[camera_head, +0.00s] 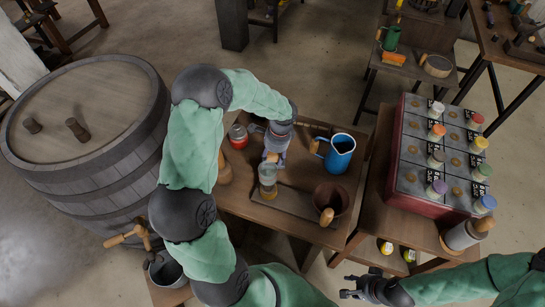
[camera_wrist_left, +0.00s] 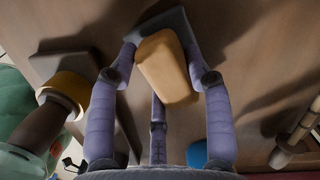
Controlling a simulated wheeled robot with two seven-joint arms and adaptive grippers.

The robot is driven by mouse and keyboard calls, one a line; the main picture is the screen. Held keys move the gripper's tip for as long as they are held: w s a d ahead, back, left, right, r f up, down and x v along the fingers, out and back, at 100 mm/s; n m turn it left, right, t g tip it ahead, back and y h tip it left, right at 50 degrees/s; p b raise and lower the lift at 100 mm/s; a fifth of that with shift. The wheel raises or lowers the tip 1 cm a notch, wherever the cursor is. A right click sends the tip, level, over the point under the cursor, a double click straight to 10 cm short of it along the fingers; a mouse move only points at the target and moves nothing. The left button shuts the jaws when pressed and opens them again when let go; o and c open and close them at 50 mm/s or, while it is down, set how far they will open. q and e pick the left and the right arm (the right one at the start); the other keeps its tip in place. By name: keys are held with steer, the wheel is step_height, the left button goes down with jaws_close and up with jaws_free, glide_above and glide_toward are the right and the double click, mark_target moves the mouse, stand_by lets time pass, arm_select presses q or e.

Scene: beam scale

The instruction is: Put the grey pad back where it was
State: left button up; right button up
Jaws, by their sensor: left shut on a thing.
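In the left wrist view, my left gripper (camera_wrist_left: 163,62) is shut on a tan wooden block-like grip. The grey pad (camera_wrist_left: 178,20) shows as a flat dark-grey edge behind that grip, close to the wooden table surface. I cannot tell whether it touches the table.
On the small table (camera_head: 240,203) stand a red jar (camera_head: 238,136), a blue jug (camera_head: 338,153) and a brown pot (camera_head: 330,197). A red crate of several capped jars (camera_head: 430,206) stands right. A large barrel (camera_head: 95,165) stands left.

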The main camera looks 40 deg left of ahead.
mark_target(278, 155)
arm_select(q)
steer(key=shift+f, duration=0.1)
steer(key=o, duration=1)
steer(key=r+p, duration=0.1)
steer(key=r, duration=0.3)
steer(key=d+r+p, duration=0.1)
steer(key=r+p, duration=0.1)
steer(key=r, duration=0.2)
steer(key=w+r+p, duration=0.1)
steer(key=r, duration=0.3)
steer(key=shift+w+d+r, duration=0.1)
steer(key=shift+d+r, duration=0.05)
steer(key=shift+d, duration=0.05)
